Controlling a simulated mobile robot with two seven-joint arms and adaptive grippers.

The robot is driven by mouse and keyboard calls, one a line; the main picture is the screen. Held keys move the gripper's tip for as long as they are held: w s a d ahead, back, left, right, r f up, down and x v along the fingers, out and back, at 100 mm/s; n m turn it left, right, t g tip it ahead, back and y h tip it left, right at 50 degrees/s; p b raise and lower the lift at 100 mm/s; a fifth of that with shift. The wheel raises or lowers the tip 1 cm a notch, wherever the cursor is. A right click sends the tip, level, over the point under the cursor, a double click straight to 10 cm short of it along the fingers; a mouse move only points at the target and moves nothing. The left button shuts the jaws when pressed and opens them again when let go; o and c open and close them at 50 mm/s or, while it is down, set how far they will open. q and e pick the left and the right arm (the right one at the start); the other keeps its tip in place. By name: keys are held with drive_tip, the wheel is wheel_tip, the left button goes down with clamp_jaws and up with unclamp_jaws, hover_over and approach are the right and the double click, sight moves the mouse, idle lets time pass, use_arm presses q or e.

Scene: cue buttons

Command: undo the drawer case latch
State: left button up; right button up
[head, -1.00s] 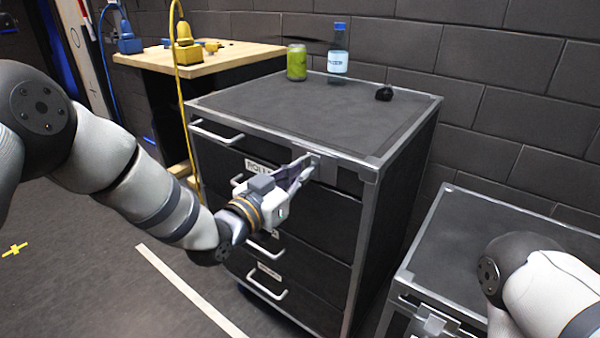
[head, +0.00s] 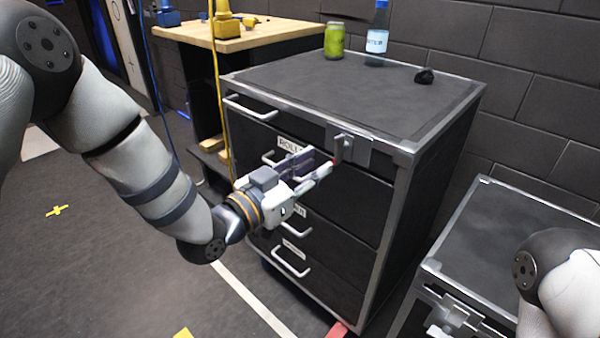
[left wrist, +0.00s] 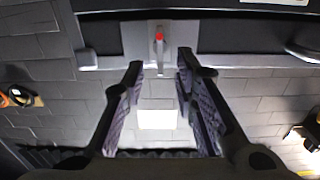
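The drawer case (head: 300,205) is black with a grey metal frame and stands in the middle of the head view. Its latch (head: 345,148) is a grey plate with a small lever at the top right of the front, and it also shows in the left wrist view (left wrist: 160,52), with a red tip on the lever. My left gripper (head: 320,163) is in front of the case, just below and left of the latch. Its fingers are spread, with the lever ahead of the gap between them and nothing held. My right gripper is not in view; only part of the right arm shows.
A green can (head: 334,40), a water bottle (head: 377,38) and a small black object (head: 425,76) stand on the case top. A second case (head: 500,225) is at the lower right. A wooden bench (head: 255,34) stands behind left. Open floor lies at left.

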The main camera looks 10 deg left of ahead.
use_arm(q)
drive_tip(key=v, duration=0.5)
drive_tip(key=shift+s+a, duration=0.1)
drive_tip(key=shift+s, duration=0.1)
drive_tip(key=s+a+f+n+g+y+p, duration=0.1)
drive_tip(key=s+a+f+n+g+y, duration=0.2)
drive_tip(key=s+f, duration=0.6)
drive_tip(key=s+a+f+n+g+y+p, duration=0.1)
drive_tip(key=s+a+f+g+y, duration=0.25)
drive_tip(key=s+f, duration=0.55)
drive_tip(key=s+a+f+n+g+y, duration=0.1)
drive_tip(key=s+a+f+g, duration=0.1)
drive_tip(key=s, duration=0.7)
drive_tip(key=s+a+f+n+g+y+p, duration=0.1)
drive_tip(key=s+a+f+g, duration=0.1)
drive_tip(key=s+g, duration=0.3)
drive_tip(key=s+a+f+n+g+y+p, duration=0.1)
drive_tip(key=s+a+f+g+y, duration=0.1)
drive_tip(key=s, duration=1.1)
drive_tip(key=shift+a+f+n+g, duration=0.2)
drive_tip(key=shift+a+n+g, duration=0.2)
drive_tip(key=shift+a+g, duration=0.65)
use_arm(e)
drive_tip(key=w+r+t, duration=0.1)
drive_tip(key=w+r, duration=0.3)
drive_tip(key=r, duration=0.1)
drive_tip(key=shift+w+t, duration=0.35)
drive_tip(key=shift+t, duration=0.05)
